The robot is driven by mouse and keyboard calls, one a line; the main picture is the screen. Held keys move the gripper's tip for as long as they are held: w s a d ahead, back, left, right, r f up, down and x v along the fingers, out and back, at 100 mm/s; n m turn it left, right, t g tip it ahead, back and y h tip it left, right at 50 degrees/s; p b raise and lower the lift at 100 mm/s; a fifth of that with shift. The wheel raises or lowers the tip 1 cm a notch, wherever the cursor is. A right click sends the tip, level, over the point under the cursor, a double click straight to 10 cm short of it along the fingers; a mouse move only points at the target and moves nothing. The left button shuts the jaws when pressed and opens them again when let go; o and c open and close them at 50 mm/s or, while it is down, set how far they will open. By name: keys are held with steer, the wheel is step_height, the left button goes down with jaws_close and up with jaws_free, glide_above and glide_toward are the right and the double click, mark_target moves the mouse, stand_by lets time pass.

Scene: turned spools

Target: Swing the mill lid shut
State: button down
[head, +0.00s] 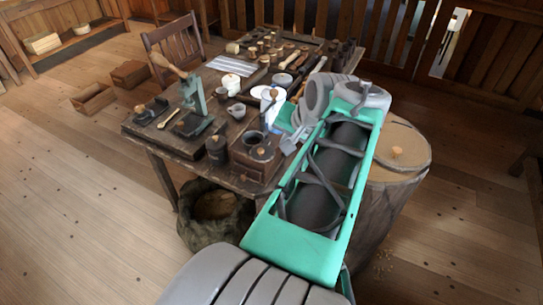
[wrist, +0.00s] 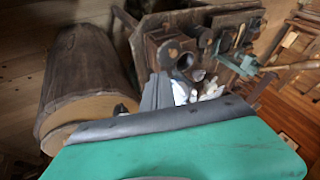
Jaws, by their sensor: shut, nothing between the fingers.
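The mill (head: 257,155) is a small dark wooden box with a pale drawer knob, near the front corner of the table. Its top has a dark round opening, which also shows on the mill in the wrist view (wrist: 178,50). A dark rounded piece beside that opening may be the lid, but I cannot tell for sure. My gripper (head: 289,146) is just right of the mill in the head view, apart from it. Its grey fingers (wrist: 156,92) are together and empty in the wrist view. My green arm hides part of the table's right side.
The table (head: 165,142) holds a green press (head: 194,95), a dark canister (head: 217,148), a mug (head: 237,111) and rows of turned spools. A large log stump (head: 398,175) stands right of my arm. A sack (head: 214,215) sits below the table's front. The floor at left is mostly clear.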

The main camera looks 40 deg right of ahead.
steer(key=s, duration=0.1)
glide_toward(265, 154)
step_height(265, 154, down, 3)
steer(key=s+d, duration=0.1)
steer(key=d, duration=0.1)
steer(key=shift+w+a+f, duration=0.15)
steer(key=shift+w+a, duration=0.15)
steer(key=shift+w, duration=0.25)
steer(key=shift+w+a+f, duration=0.2)
steer(key=shift+w+a, duration=0.05)
steer(key=shift+w, duration=0.3)
steer(key=shift+w+a+f, duration=0.15)
steer(key=shift+w+f, duration=0.05)
steer(key=shift+w, duration=0.25)
